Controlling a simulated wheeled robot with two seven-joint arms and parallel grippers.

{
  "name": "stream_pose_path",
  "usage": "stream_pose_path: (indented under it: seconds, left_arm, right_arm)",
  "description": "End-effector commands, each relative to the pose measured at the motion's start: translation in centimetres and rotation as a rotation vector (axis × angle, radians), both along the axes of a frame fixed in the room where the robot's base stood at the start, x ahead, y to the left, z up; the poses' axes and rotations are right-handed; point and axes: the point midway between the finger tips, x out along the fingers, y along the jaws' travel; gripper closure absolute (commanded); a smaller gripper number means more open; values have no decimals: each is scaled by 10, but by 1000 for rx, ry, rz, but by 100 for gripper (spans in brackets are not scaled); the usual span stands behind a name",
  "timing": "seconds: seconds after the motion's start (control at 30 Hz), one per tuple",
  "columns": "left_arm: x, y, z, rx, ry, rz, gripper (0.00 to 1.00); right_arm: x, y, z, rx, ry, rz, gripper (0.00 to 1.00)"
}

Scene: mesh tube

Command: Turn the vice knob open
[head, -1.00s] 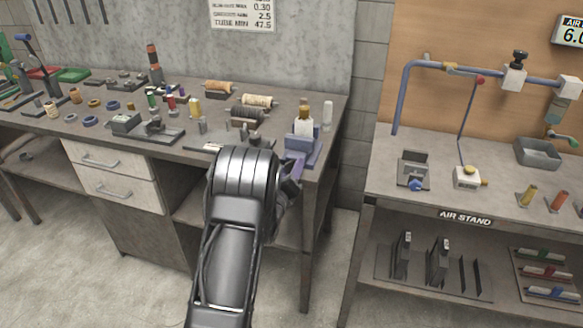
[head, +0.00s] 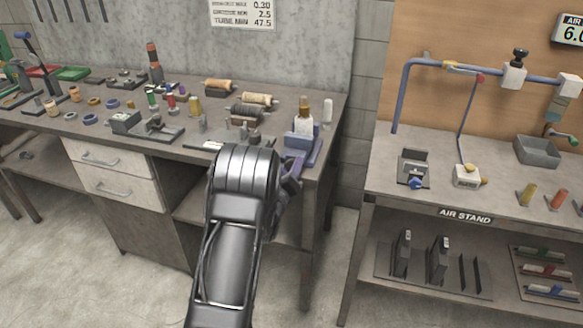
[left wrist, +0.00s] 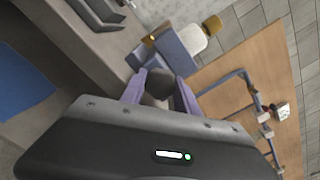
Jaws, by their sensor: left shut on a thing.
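The blue-grey vice (head: 303,146) stands at the right front corner of the workbench. It also shows in the left wrist view (left wrist: 172,52). A white piece with a brown-yellow top (head: 304,118) stands upright in it. My left gripper (head: 291,168) is at the front of the vice, partly hidden behind my own arm in the head view. In the left wrist view its two purple fingers (left wrist: 160,92) are on either side of the dark round vice knob (left wrist: 160,84) and shut on it. The knob cannot be made out in the head view. My right gripper is not in view.
The workbench (head: 70,128) holds spools, rings and small fixtures to the left of the vice. A small white cylinder (head: 328,113) stands right behind the vice. The air stand (head: 450,215) is to the right, across a narrow floor gap.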

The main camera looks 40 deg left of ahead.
Motion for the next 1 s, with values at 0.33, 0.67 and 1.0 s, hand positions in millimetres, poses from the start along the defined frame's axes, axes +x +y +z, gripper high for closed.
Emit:
stream_pose_path:
  seconds: [0.33, 0.67, 1.0]
  left_arm:
    - [-1, 1, -3, -61, -21, 2, 100]
    - [0, 0, -5, -261, -93, 1, 100]
    - [-1, 1, -6, -560, -198, 2, 100]
  right_arm:
    - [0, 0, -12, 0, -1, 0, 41]
    - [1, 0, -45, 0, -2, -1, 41]
    - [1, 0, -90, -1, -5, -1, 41]
